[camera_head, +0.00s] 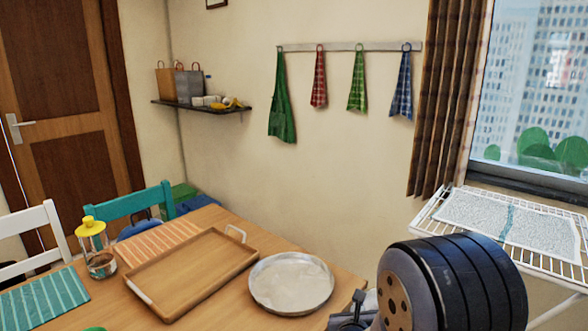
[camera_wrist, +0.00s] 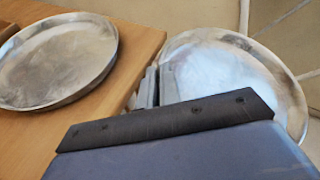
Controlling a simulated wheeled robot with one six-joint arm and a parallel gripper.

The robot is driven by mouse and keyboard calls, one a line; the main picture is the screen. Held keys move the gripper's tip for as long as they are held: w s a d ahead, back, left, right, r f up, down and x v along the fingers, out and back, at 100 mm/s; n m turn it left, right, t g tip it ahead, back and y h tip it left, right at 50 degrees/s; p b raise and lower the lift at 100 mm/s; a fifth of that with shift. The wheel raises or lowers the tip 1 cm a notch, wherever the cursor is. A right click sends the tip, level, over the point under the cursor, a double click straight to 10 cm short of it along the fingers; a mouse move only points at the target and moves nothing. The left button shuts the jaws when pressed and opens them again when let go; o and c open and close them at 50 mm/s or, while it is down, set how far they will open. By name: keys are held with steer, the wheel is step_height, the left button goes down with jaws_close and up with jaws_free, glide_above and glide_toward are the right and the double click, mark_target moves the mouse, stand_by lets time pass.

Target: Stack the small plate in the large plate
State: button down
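A round, shallow metal plate, the large plate (camera_head: 291,282), lies flat on the wooden table near its right edge. It also shows at the left of the wrist view (camera_wrist: 57,58). A second round metal plate, which I take as the small plate (camera_wrist: 235,75), is at the right of the wrist view, past the table edge and over the floor. My gripper (camera_wrist: 156,86) is shut on its near-left rim and holds it beside the table. In the head view my dark arm covers the lower right, and I cannot make out the held plate there.
A wooden tray (camera_head: 192,271) lies left of the large plate. A jar with a yellow lid (camera_head: 94,247) and striped placemats (camera_head: 42,299) are further left. A white wire rack (camera_head: 567,262) stands at the right under the window. The table edge (camera_wrist: 140,75) runs between the two plates.

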step_height(320, 180, up, 12)
steer(key=p, duration=1)
steer(key=shift+p, duration=0.3)
steer(key=shift+a, duration=0.15)
